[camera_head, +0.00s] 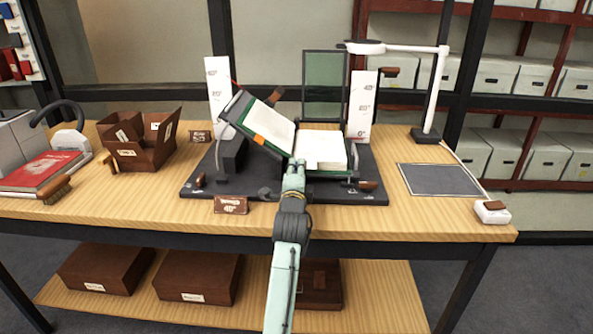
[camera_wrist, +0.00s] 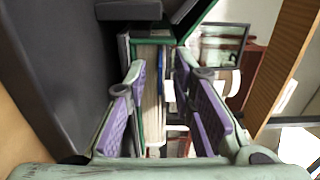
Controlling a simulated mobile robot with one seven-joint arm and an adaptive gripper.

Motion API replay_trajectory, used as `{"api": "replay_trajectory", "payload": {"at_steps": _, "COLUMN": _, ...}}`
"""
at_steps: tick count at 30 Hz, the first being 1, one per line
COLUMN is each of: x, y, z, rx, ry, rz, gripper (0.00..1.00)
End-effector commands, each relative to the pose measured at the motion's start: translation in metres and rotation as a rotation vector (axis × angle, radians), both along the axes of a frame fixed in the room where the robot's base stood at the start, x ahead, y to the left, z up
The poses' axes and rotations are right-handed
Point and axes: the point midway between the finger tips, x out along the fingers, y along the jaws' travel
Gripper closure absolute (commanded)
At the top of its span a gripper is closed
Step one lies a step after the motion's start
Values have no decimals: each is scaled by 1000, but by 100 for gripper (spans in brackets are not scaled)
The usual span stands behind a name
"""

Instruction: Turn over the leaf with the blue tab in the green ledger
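The green ledger (camera_head: 322,147) lies open on a black cradle (camera_head: 375,196). Its left side is tilted up and carries an orange tab (camera_head: 259,140); its right side lies flat with white pages up. My gripper (camera_head: 294,165) is at the ledger's near edge, by the inner part of the right-hand pages. In the wrist view my gripper (camera_wrist: 160,70) has its two purple-padded fingers apart, with the ledger's page edges (camera_wrist: 150,85) showing beyond and between them. A small blue patch (camera_wrist: 163,136) shows between the fingers; I cannot tell if it is the blue tab. Contact with a leaf cannot be made out.
White upright scales (camera_head: 361,105) and a green glass panel (camera_head: 324,85) stand behind the ledger. A white lamp (camera_head: 432,95) and a grey mat (camera_head: 440,179) are at right. A brown open box (camera_head: 143,150) and a red book (camera_head: 42,171) are at left.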

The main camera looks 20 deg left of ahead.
Motion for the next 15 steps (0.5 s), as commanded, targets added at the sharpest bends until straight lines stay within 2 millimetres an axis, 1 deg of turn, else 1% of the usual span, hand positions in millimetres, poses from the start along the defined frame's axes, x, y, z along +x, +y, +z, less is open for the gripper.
{"api": "replay_trajectory", "payload": {"at_steps": 1, "x": 0, "y": 0, "z": 0, "rx": 0, "ry": 0, "rz": 0, "gripper": 80}}
{"api": "replay_trajectory", "payload": {"at_steps": 10, "x": 0, "y": 0, "z": 0, "rx": 0, "ry": 0, "rz": 0, "gripper": 100}}
{"api": "replay_trajectory", "payload": {"at_steps": 15, "x": 0, "y": 0, "z": 0, "rx": 0, "ry": 0, "rz": 0, "gripper": 100}}
